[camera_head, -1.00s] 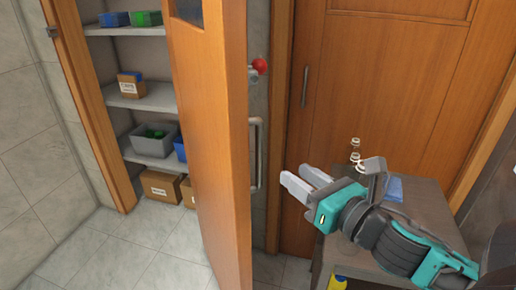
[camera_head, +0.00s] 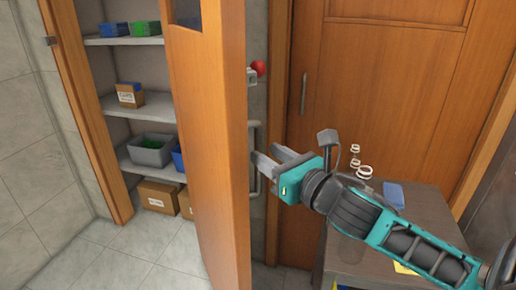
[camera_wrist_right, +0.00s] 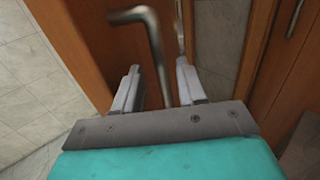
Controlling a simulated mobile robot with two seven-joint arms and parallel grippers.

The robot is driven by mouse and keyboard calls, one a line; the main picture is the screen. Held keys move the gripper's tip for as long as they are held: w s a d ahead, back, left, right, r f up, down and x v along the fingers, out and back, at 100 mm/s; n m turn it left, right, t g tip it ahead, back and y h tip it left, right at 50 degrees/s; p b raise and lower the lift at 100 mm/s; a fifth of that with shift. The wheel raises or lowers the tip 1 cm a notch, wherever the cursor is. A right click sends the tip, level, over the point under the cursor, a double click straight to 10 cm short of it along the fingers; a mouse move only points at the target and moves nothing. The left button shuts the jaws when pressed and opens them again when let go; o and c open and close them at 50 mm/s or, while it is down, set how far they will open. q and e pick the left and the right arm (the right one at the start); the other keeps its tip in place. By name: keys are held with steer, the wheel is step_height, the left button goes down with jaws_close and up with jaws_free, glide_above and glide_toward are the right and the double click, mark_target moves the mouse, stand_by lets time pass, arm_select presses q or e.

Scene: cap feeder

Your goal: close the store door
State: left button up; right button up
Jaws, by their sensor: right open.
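The wooden store door (camera_head: 205,150) stands open, seen nearly edge-on in the head view, with the store's shelves showing to its left. Its metal bar handle (camera_head: 254,135) is on the door's right side. My right gripper (camera_head: 268,160) is open at the handle, its fingers pointing left toward the door. In the right wrist view the handle (camera_wrist_right: 155,50) runs down between the two fingers of my right gripper (camera_wrist_right: 157,90). I cannot tell whether the fingers touch it. My left gripper is not in view.
Store shelves (camera_head: 140,91) hold boxes and bins. A dark table (camera_head: 430,215) with a blue item (camera_head: 394,194) and small white rings stands under my right arm. Another wooden door (camera_head: 385,90) is behind. A red knob (camera_head: 258,68) is above the handle. The tiled floor at left is clear.

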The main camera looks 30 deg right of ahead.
mark_target(260, 151)
steer(key=shift+w+a, duration=0.15)
steer(key=shift+w, duration=2.05)
steer(key=shift+c, duration=0.4)
jaws_close()
